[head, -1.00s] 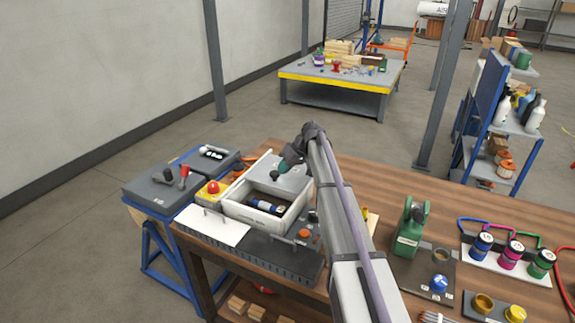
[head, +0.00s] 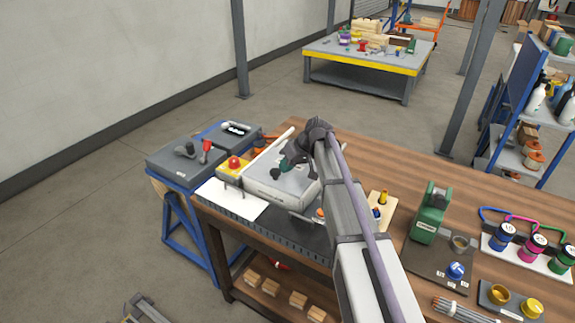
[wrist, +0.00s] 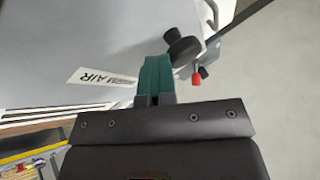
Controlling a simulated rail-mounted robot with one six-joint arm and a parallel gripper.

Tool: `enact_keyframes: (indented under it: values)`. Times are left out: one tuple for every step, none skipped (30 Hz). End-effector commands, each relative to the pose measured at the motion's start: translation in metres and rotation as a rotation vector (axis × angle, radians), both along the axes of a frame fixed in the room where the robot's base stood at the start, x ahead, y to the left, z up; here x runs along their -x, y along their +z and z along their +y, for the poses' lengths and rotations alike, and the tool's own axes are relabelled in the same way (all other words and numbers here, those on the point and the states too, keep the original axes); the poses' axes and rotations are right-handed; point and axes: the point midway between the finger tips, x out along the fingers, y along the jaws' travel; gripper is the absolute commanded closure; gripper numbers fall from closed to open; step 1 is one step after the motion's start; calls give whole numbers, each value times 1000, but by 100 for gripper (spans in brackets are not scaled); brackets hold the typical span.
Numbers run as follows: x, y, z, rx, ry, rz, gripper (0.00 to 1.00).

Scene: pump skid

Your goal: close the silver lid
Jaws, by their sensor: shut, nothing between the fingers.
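The silver lid (head: 264,182) lies over the white box on the bench, and the box's inside is hidden. It fills the left of the wrist view as a grey plate (wrist: 75,45) with an "AIR" label. A black knob (wrist: 184,46) stands on it. My gripper (head: 285,164) is low over the lid, beside the knob. In the wrist view its green fingers (wrist: 155,78) are together and empty, close to the knob; whether they touch it I cannot tell.
A yellow box with a red button (head: 233,164) stands left of the lid, near a grey panel with levers (head: 195,150). To the right are a green device (head: 430,210) and several coloured jars. Bare bench wood lies behind my arm.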

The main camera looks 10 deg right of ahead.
Motion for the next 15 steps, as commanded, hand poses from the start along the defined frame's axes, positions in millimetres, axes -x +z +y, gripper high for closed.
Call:
enact_keyframes:
  values:
    - [4,-1,2,0,7,5,100]
    - [4,-1,2,-1,8,6,100]
    - [4,-1,2,-1,8,7,100]
    - [3,-1,2,-1,8,7,100]
    - [3,0,1,-1,8,7,100]
    - [1,0,-1,-1,8,7,100]
    - [-1,1,-4,-1,8,6,100]
    - [-3,2,-7,-1,6,5,100]
    - [-7,3,-13,-1,6,5,100]
    - [-11,4,-18,-2,6,4,100]
    - [-15,6,-23,-2,6,4,100]
    - [-21,7,-32,-2,6,3,100]
    - [-17,24,-36,-2,6,3,100]
    - [-13,36,-41,-2,6,3,100]
    - [-11,47,-48,-3,5,3,100]
